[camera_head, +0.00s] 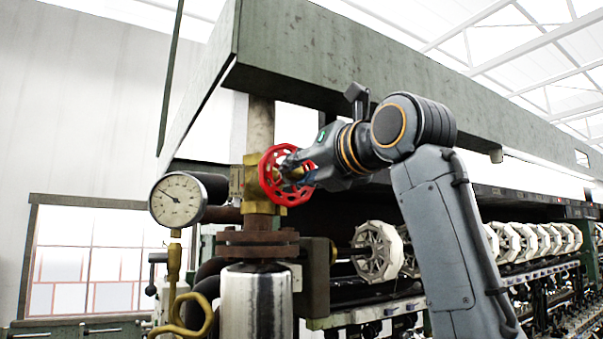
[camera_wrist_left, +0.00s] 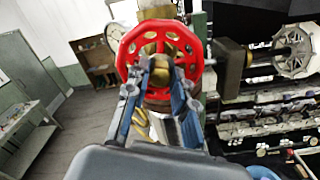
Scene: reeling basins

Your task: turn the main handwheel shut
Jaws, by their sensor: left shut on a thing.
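The main handwheel is a red wheel with holes (camera_head: 270,178), mounted on a brass valve (camera_head: 252,185) on a vertical pipe left of centre in the head view. My left gripper (camera_head: 290,172) reaches it from the right, its fingers at the hub and shut on the wheel. In the left wrist view the red handwheel (camera_wrist_left: 133,50) faces the camera, and the gripper fingers (camera_wrist_left: 160,72) close around its brass-coloured middle. The fingers hide part of the hub and lower rim. My right gripper is not seen.
A round pressure gauge (camera_head: 178,200) on a brass pipe stands left of the valve. A large green beam (camera_head: 300,45) runs overhead. A row of white reels (camera_head: 378,250) on the machine is behind my arm. Open floor (camera_wrist_left: 85,125) shows at left in the wrist view.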

